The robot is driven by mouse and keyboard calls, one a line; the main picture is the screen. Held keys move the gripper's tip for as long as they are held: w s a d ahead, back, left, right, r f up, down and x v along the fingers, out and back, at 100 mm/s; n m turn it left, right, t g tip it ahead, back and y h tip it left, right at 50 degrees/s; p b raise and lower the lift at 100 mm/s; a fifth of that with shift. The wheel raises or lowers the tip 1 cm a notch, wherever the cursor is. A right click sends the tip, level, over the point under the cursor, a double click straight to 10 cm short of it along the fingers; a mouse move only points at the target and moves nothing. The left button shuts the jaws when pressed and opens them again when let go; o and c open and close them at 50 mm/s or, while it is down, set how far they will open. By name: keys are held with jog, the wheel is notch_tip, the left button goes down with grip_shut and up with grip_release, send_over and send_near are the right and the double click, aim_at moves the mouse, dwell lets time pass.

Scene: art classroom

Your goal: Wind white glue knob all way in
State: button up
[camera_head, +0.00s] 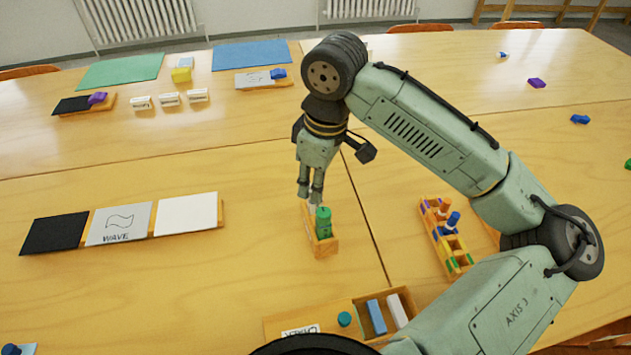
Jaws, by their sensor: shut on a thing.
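A small wooden holder (326,248) stands near the middle of the table with a green glue piece (323,223) in it. A small pale bit, which looks like the white glue knob (312,209), shows at its upper left. My gripper (311,201) points down from above, its fingers close together and shut on this knob. The fingertips hide most of the knob, and I cannot tell how far in it is wound.
A wooden rack (446,237) with coloured pieces stands right of the holder. A wooden tray (283,323) with a teal cap and blue and white blocks lies in front. A card stand (222,213) is at left. Bare table lies between them.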

jog(key=n, duration=0.5)
jog(key=shift+n+g+p, duration=0.3)
jog(key=shift+g+p, duration=0.1)
jog(key=o, duration=1.6)
jog(key=shift+c, duration=0.2)
jog(key=shift+r+m+p, duration=0.1)
jog(key=shift+m+p, duration=0.5)
jog(key=shift+m, duration=0.4)
jog(key=m+p, duration=0.2)
jog(key=m, duration=0.2)
jog(key=shift+t, duration=0.4)
jog(key=shift+m+p, duration=0.65)
jog(key=shift+m, duration=0.55)
jog(key=m, duration=0.3)
jog(key=shift+t, duration=0.3)
